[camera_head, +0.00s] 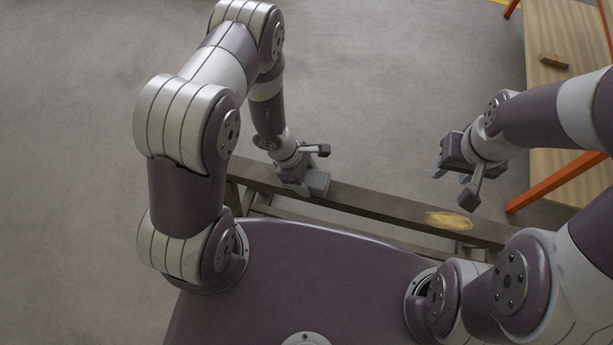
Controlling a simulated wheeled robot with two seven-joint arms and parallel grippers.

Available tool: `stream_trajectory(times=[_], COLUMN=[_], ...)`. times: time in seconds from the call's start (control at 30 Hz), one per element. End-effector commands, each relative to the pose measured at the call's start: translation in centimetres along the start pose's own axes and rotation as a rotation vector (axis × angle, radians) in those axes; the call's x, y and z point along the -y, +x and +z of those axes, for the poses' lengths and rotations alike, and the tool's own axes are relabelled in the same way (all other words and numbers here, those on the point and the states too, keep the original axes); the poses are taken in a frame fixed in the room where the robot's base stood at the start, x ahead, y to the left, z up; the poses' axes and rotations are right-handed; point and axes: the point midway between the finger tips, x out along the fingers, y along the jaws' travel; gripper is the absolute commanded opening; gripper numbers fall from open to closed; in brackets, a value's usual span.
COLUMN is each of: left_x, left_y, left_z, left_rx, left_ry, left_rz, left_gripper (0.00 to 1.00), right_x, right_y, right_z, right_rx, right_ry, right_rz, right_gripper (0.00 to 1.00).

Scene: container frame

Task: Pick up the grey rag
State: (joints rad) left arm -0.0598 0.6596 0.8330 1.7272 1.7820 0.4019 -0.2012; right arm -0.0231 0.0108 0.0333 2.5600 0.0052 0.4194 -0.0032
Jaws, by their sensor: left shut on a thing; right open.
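The grey rag (319,184) shows as a small grey piece at the left part of the dark wooden beam (385,207). My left gripper (306,178) is shut on it, right at the beam. The gripper and wrist hide part of the rag, and I cannot tell whether it still touches the beam. My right gripper (456,181) is open and empty, above the floor just behind the right part of the beam.
A flat yellowish patch (450,220) lies on the beam's right part. A wooden table (560,110) with orange legs (556,182) stands at the right, with a small brown block (554,61) on it. The concrete floor (390,60) behind the beam is clear.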

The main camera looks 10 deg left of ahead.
Motion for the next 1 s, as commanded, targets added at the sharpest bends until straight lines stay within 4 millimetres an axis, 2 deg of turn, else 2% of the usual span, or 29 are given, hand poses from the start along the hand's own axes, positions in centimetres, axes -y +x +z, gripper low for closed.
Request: stream_trajectory(times=[0.17, 0.33, 0.43, 0.73, 0.9, 1.0], left_x=[-0.1, -0.1, 1.8, 7.8, 9.9, 10.3], left_y=[-1.0, -4.3, -4.8, -7.4, -8.3, -8.5], left_z=[0.4, 1.8, 3.0, 7.6, 9.1, 9.3], left_rx=[0.000, 0.001, 0.001, 0.001, 0.000, 0.001], left_ry=[0.001, 0.003, 0.004, 0.006, 0.004, 0.000], left_rz=[0.001, 0.004, 0.000, 0.001, 0.000, 0.000], left_gripper=[0.33, 0.33, 0.33, 0.33, 0.33, 0.33], right_x=[0.0, 0.0, 0.0, 0.0, 0.0, 0.0], right_y=[-1.0, -1.5, -0.6, 0.2, 0.3, 0.3], right_z=[-0.1, -0.2, -0.1, 0.0, 0.0, 0.0], right_rx=[0.000, 0.000, 0.000, 0.000, 0.000, 0.000], right_ry=[0.000, 0.000, 0.000, 0.000, 0.000, 0.000], right_rz=[0.000, 0.000, 0.000, 0.000, 0.000, 0.000], right_gripper=[0.43, 0.43, 0.43, 0.43, 0.43, 0.43])
